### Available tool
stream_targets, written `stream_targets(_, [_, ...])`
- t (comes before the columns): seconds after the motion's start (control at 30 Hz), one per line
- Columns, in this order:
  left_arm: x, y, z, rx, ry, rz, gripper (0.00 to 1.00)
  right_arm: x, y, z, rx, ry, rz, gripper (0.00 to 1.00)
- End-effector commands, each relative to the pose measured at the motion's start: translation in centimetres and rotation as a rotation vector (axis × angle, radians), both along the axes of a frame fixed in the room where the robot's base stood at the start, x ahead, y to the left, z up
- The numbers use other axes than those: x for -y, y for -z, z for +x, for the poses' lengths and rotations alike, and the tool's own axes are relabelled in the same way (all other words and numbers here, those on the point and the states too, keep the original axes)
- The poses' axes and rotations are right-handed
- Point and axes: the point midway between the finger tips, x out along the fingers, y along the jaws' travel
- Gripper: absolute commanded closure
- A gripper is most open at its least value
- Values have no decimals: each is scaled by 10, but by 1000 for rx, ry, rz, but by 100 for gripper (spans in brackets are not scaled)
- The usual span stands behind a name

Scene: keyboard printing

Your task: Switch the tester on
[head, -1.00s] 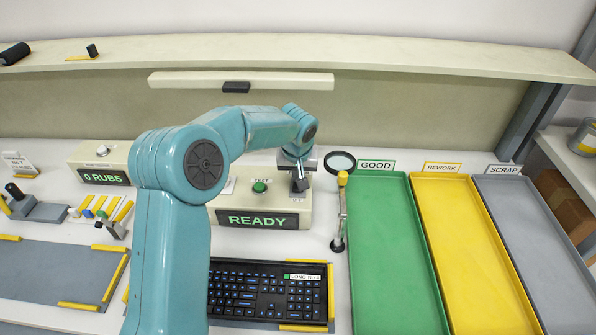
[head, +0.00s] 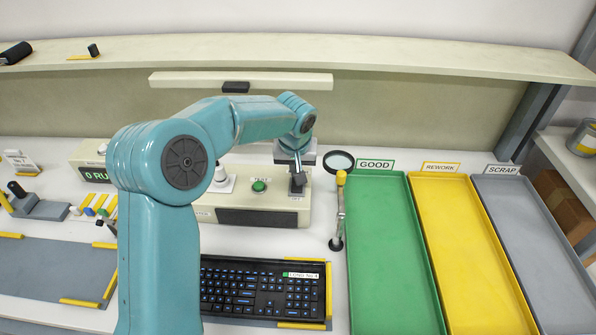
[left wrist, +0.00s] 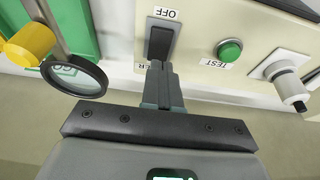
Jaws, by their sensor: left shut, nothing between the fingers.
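The tester (head: 240,200) is a cream box with a green TEST button (head: 259,186) and a dark display window (head: 250,217) showing no text. Its black rocker switch (left wrist: 160,42) stands beside an OFF label (left wrist: 165,12) in the left wrist view. A second label there is mostly hidden behind my fingers. My left gripper (left wrist: 161,72) is shut and empty, its fingertips at the switch end away from the OFF label, touching or almost touching. In the head view the gripper (head: 298,181) comes down over the tester's right end and partly covers the switch.
A magnifier (head: 339,163) on a stand is close to the right of my gripper. A keyboard (head: 265,288) lies in front of the tester. Green (head: 390,255), yellow (head: 460,255) and grey (head: 525,250) trays fill the right. A light bar (head: 280,81) hangs behind.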

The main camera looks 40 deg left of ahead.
Motion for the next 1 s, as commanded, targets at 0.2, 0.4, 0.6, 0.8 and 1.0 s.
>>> stream_targets(0.2, [9,-51,-15,7,2,0,100,0,8,0,0,0,0,35])
stream_targets(0.4, [15,-83,-26,3,1,-1,100,0,10,0,0,0,0,35])
stream_targets(0.6, [16,-95,-30,1,0,0,100,0,10,0,0,0,0,35])
stream_targets(0.8, [17,-96,-30,0,0,-1,100,0,10,0,0,0,0,35])
stream_targets(1.0, [17,-93,-27,10,1,4,100,0,17,0,1,0,0,35])
